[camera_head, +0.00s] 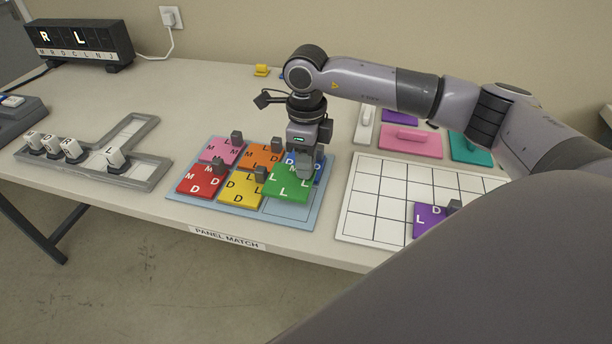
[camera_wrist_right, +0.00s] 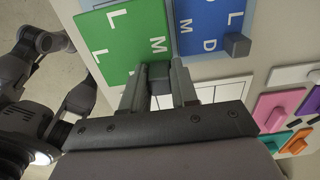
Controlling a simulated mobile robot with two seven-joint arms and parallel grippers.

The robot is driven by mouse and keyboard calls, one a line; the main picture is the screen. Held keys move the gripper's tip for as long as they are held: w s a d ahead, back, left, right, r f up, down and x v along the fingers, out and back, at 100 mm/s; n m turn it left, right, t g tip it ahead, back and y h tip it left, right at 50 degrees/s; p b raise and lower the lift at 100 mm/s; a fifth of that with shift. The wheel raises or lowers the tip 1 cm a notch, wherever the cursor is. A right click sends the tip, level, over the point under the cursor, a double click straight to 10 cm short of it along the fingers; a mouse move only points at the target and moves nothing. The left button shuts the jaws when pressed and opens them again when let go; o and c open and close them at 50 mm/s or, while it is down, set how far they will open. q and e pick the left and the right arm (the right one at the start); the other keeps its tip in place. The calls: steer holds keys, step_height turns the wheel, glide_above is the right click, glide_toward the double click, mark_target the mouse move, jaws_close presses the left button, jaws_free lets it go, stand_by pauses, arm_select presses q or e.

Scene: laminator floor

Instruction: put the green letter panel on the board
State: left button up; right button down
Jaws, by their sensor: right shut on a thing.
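The green letter panel (camera_head: 286,186) bears white letters, L and M among them, and a grey knob. It is over the front right part of the light-blue tray (camera_head: 190,198); a bare patch of the tray shows just in front of it. My right gripper (camera_head: 303,168) is shut on its knob from above. In the right wrist view the panel (camera_wrist_right: 127,40) fills the upper left, with its knob (camera_wrist_right: 159,72) between the fingers. The white gridded board (camera_head: 385,190) lies right of the tray and holds a purple letter panel (camera_head: 428,220) near its front. My left gripper is not seen.
Pink (camera_head: 222,151), orange (camera_head: 258,155), red (camera_head: 200,181), yellow (camera_head: 241,189) and blue (camera_head: 318,170) letter panels share the tray. Coloured handled pieces, one pink (camera_head: 408,146), lie behind the board. A grey letter-block track (camera_head: 140,175) stands left. Much of the board is bare.

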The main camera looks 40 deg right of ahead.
step_height(320, 180, down, 5)
steer(key=shift+r, duration=0.2)
steer(key=shift+f, duration=0.25)
steer(key=c, duration=0.9)
jaws_free()
steer(key=shift+o, duration=0.2)
steer(key=shift+r, duration=0.2)
step_height(320, 180, up, 12)
steer(key=shift+b, duration=0.4)
